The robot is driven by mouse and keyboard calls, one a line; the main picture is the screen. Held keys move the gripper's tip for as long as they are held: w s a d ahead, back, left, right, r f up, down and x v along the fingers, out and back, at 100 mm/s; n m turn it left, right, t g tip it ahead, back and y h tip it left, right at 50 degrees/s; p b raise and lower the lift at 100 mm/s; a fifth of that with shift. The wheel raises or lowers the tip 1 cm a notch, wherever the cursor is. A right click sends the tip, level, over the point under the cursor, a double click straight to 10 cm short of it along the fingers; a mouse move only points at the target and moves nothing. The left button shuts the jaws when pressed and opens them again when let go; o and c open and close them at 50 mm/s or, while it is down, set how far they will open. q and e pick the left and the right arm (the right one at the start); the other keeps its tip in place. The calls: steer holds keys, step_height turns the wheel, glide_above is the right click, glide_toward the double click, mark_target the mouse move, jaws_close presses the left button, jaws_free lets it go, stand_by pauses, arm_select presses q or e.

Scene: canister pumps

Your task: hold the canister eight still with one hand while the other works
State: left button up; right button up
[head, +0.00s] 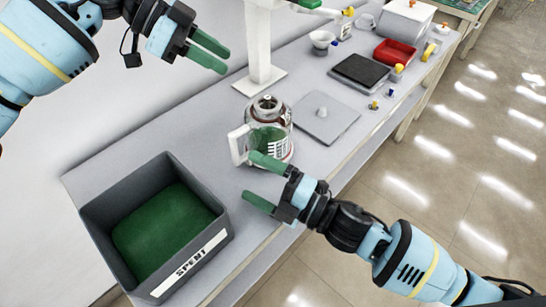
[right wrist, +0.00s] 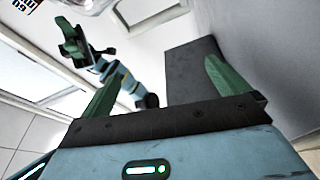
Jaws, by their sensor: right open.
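A clear canister (head: 281,117) with a dark cap, white handle and printed label stands upright on the bench, with green showing inside. Its number cannot be read. My right gripper (head: 248,176) is open and empty at the canister's near side, its upper finger close in front of the canister's lower part; contact cannot be told. Its fingers also frame the right wrist view (right wrist: 160,74). My left gripper (head: 228,64) is above the bench, up and left of the canister, with a gap between its green fingers and nothing held.
A grey bin marked SPENT (head: 222,240), with a green floor, stands at the left front. A white post (head: 262,45) rises behind the canister. A grey plate (head: 340,125), black pad (head: 362,70) and red tray (head: 394,54) lie to the right.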

mark_target(241, 160)
steer(key=w+d+n, duration=0.1)
steer(key=w, duration=0.1)
steer(key=w+d+n+g, duration=0.2)
steer(key=w, duration=0.1)
steer(key=shift+w+f, duration=0.15)
steer(key=shift+w, duration=0.2)
steer(key=shift+x, duration=3.9)
steer(key=shift+f, duration=0.1)
steer(key=shift+c, duration=0.4)
